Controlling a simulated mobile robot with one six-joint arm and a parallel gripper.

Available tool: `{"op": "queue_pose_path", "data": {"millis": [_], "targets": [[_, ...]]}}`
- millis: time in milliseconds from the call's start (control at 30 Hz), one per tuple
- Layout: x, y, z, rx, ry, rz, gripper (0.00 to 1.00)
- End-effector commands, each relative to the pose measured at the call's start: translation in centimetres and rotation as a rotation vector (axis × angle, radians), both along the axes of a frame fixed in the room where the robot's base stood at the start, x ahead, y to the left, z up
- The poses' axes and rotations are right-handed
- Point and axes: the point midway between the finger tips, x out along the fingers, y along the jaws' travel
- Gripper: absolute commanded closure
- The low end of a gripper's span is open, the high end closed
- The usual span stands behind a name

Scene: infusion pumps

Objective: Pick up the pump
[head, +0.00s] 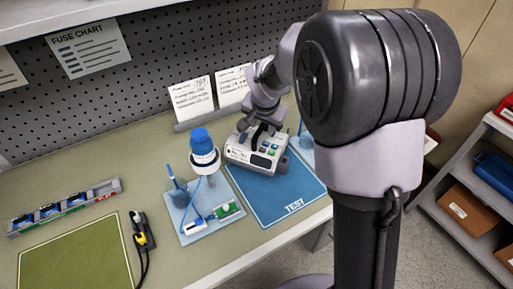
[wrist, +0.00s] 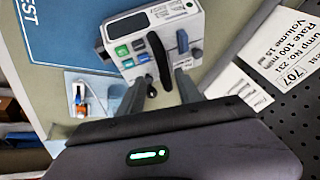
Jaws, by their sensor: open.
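The pump (head: 250,158) is a white box with a dark display and green and blue buttons. It sits upright at the back of the blue TEST mat (head: 290,194). In the wrist view, the pump (wrist: 148,22) is at the top centre with a black curved handle (wrist: 159,62) facing me. My gripper (head: 266,128) is at the pump's top in the head view. In the wrist view, my gripper (wrist: 160,86) is open, with its two grey fingers on either side of the handle's near end. Whether they touch it I cannot tell.
A blue-topped container (head: 203,150) stands left of the pump, by a light tray (head: 190,229) with small parts. Written cards (head: 191,97) stand close behind the pump. A green mat (head: 75,258) and a parts rack (head: 62,208) are at left. The TEST mat's front is clear.

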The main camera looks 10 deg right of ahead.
Motion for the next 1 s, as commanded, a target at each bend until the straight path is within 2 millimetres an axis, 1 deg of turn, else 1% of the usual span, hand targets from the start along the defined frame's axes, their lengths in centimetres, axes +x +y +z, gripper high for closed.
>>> {"op": "queue_pose_path", "data": {"millis": [100, 233, 333, 500, 533, 733, 1000], "targets": [[1.1, 0.2, -2.0, 0.000, 0.001, 0.001, 0.59], [2.3, 0.2, -4.1, 0.000, 0.001, 0.002, 0.59], [2.7, 0.2, -4.6, 0.000, -0.001, 0.001, 0.59], [2.7, 0.2, -4.5, 0.000, -0.001, 0.001, 0.59], [2.7, 0.2, -4.5, 0.000, -0.001, 0.001, 0.60], [2.7, 0.2, -4.5, 0.000, -0.001, 0.001, 1.00], [2.7, 0.2, -4.5, 0.000, -0.001, 0.001, 1.00]]}}
